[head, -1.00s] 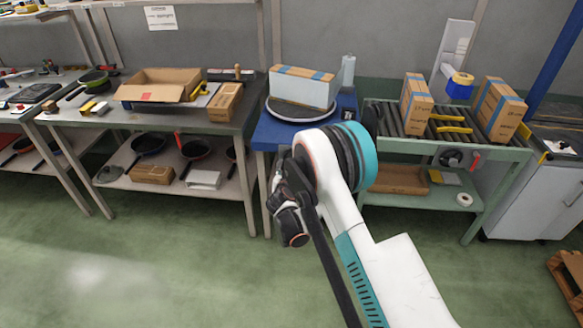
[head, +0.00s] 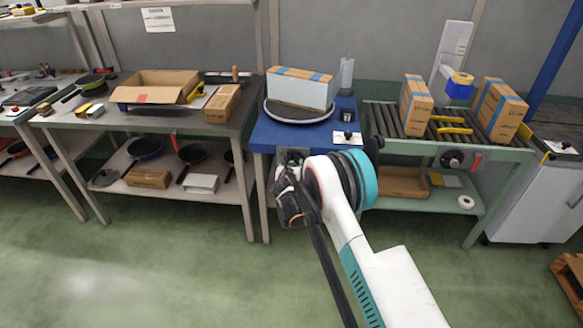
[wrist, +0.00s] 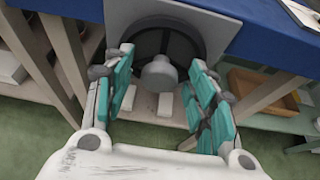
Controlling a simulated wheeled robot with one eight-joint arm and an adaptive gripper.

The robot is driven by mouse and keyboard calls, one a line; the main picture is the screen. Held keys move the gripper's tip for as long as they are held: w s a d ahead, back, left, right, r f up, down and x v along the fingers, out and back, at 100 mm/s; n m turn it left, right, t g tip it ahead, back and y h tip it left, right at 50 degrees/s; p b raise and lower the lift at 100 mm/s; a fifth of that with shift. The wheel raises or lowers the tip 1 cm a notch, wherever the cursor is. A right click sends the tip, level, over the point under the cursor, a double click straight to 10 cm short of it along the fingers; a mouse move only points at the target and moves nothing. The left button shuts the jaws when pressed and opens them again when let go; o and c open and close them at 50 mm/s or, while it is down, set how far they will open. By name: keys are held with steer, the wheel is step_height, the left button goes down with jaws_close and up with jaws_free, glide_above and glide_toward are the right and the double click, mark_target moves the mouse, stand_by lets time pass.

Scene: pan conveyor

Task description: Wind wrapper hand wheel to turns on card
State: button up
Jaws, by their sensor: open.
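The hand wheel (wrist: 184,46) is a dark ring with a light grey knob (wrist: 159,73) standing out from it. It sits on a square grey plate (wrist: 218,26) on the front of the blue wrapper table (head: 270,133). In the wrist view my gripper (wrist: 160,82) is open, its teal-padded fingers on either side of the knob. I cannot tell whether they touch it. In the head view my arm hides the wheel; part of the plate shows above my gripper (head: 288,205). A small black card (head: 344,114) with unreadable marks stands on the blue table.
A white box with blue tape (head: 302,92) sits on the round turntable (head: 300,119). A white panel with a black knob (head: 347,138) lies near the table's front edge. A roller conveyor (head: 390,128) with cartons stands right, a workbench (head: 75,117) left. The floor in front is clear.

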steer(key=c, duration=1)
steer(key=shift+c, duration=0.2)
steer(key=shift+d, duration=0.1)
steer(key=m+y, duration=0.1)
steer(key=m, duration=0.1)
steer(key=shift+d+m+y, duration=0.15)
steer(key=shift+m+y, duration=0.15)
steer(key=shift+y, duration=0.1)
steer(key=shift+f+m+y, duration=0.1)
steer(key=shift+m+y, duration=0.6)
steer(key=shift+m, duration=0.3)
steer(key=shift+t, duration=0.3)
steer(key=o, duration=1)
steer(key=shift+d, duration=0.1)
steer(key=shift+o, duration=0.2)
steer(key=shift+s, duration=0.1)
